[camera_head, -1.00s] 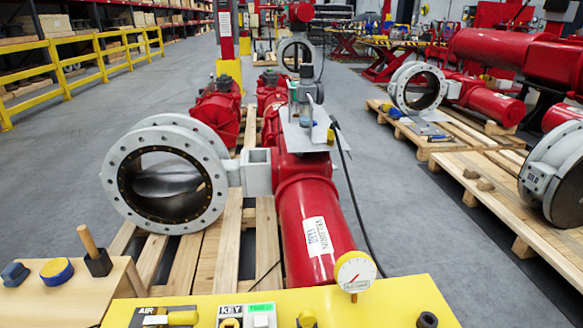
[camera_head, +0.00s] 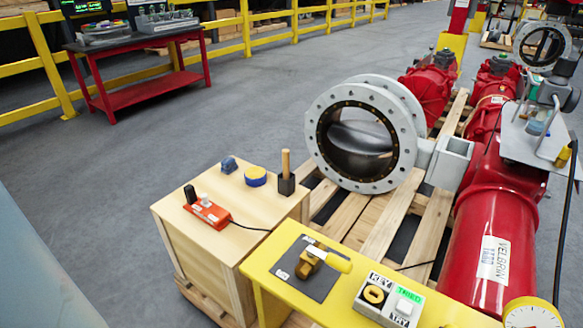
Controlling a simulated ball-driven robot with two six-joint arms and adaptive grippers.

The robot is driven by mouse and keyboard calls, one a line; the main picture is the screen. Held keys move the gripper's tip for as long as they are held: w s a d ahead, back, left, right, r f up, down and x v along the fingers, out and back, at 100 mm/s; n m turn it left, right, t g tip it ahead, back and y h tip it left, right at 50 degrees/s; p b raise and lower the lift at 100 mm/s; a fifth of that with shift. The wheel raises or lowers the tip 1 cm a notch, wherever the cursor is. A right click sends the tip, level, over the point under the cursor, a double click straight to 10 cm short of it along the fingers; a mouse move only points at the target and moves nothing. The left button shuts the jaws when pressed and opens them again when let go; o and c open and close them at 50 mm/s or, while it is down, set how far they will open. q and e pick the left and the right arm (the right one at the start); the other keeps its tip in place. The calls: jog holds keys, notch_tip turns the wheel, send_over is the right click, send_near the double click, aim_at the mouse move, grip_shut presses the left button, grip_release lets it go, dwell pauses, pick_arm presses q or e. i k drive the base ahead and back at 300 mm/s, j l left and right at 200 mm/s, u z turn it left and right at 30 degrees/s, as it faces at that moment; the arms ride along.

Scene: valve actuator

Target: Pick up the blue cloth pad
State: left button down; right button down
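A small dark blue lump (camera_head: 229,165), which looks like the blue cloth pad, rests on top of the light wooden cabinet (camera_head: 240,260), near its back edge. It is small in the picture, so its folds cannot be made out. Neither of my grippers shows in the head view.
A hammer (camera_head: 286,175) stands handle-up at the cabinet's back right corner. A red box (camera_head: 207,213) with a cable lies near its front left. A yellow control panel (camera_head: 345,285) adjoins on the right, and a large flanged valve (camera_head: 362,135) stands behind. Grey floor is clear on the left.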

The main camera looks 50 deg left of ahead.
aim_at(228, 165)
jog(key=u, duration=0.4)
jog(key=j+u, duration=0.1)
jog(key=u, duration=1.1)
jog(key=j+u, duration=0.1)
jog(key=u, duration=0.3)
jog(key=i+l, duration=0.05)
